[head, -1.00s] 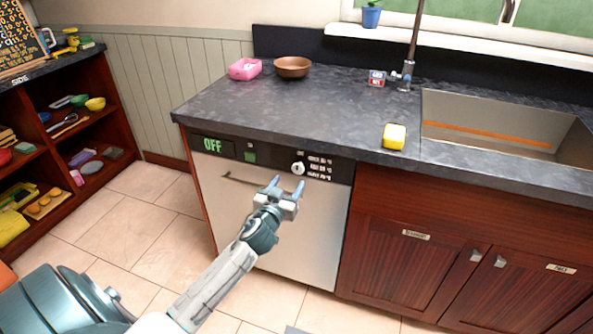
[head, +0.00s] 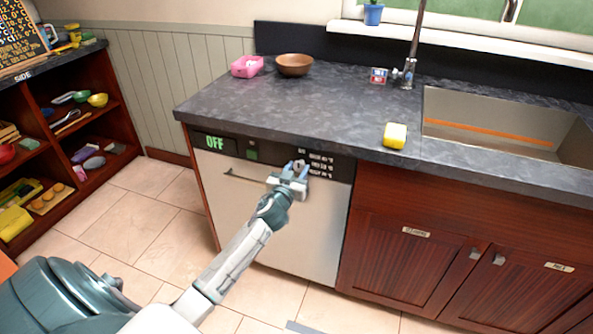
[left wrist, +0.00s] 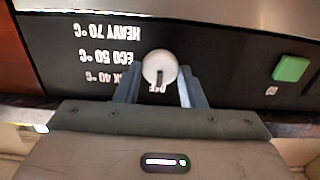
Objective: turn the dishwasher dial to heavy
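The dishwasher (head: 250,205) has a pale front and a black control strip, with a green OFF on its display (head: 214,142). The white round dial (left wrist: 160,66) shows in the left wrist view, which sees the panel upside down. Its dark pointer mark is toward the partly covered OFF label. The HEAVY 70 °C label (left wrist: 109,29) is farthest from OFF, with ECO 50 °C between. My left gripper (head: 297,167) is at the panel and largely hides the dial in the head view. Its fingers stand apart, one on each side of the dial. My right gripper is not in view.
A green button (left wrist: 291,69) sits on the panel beside the dial. The dishwasher handle (head: 240,178) runs below the strip. Floor in front is clear.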

